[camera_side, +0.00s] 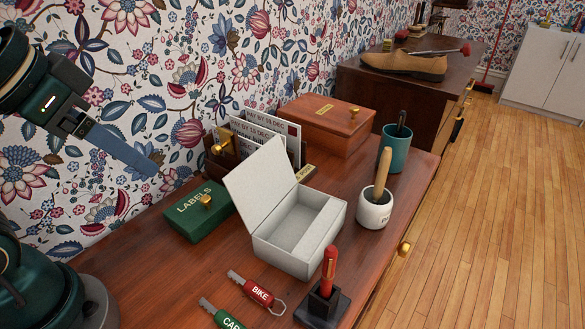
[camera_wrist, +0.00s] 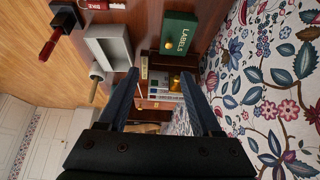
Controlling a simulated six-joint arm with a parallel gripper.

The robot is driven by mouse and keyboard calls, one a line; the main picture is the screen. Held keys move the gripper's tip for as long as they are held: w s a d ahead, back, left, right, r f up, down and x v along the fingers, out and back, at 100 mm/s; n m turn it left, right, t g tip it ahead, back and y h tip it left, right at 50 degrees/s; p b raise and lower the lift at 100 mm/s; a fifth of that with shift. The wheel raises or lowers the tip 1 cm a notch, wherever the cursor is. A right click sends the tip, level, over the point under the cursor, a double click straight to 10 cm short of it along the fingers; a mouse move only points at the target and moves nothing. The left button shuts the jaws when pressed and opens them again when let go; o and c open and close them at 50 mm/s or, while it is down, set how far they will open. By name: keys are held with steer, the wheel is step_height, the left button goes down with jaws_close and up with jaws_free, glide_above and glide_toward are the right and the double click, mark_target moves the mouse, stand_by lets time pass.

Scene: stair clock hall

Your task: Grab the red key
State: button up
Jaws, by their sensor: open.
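The red key (camera_side: 257,292), with a red tag reading BIKE, lies on the wooden chest top at the front, its ring to the right. Part of its red tag shows at the top edge of the wrist view (camera_wrist: 100,4). A green-tagged key (camera_side: 224,317) lies just beside it, cut off by the lower edge. My gripper (camera_side: 150,168) is open and empty, high at the upper left before the wallpaper, well apart from the keys. Its two blue fingers also show spread in the wrist view (camera_wrist: 160,77).
An open white box (camera_side: 275,262) stands behind the red key, with a red pen in a black stand (camera_side: 322,306) to its right. A green LABELS box (camera_side: 196,214), letter rack (camera_side: 262,141), brown wooden box (camera_side: 325,122), white pot (camera_side: 375,210) and teal cup (camera_side: 393,151) stand farther back.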

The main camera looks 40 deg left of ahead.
steer(key=w+a+r+t+y, duration=0.4)
steer(key=w+a+r+t, duration=0.25)
steer(key=w, duration=0.55)
steer(key=w+r+m+t+h, duration=0.1)
steer(key=w+r+m+t, duration=0.2)
steer(key=w+r, duration=0.1)
steer(key=m+g+h, duration=1.3)
steer(key=h, duration=0.2)
glide_above(246, 283)
steer(key=a, duration=0.5)
step_height(246, 283, down, 11)
steer(key=f, duration=1.2)
steer(key=s+f, duration=0.1)
steer(key=f, duration=0.5)
steer(key=shift+f, duration=0.15)
steer(key=shift+d+f, duration=0.3)
steer(key=shift+f, duration=0.05)
steer(key=shift+x, duration=2.2)
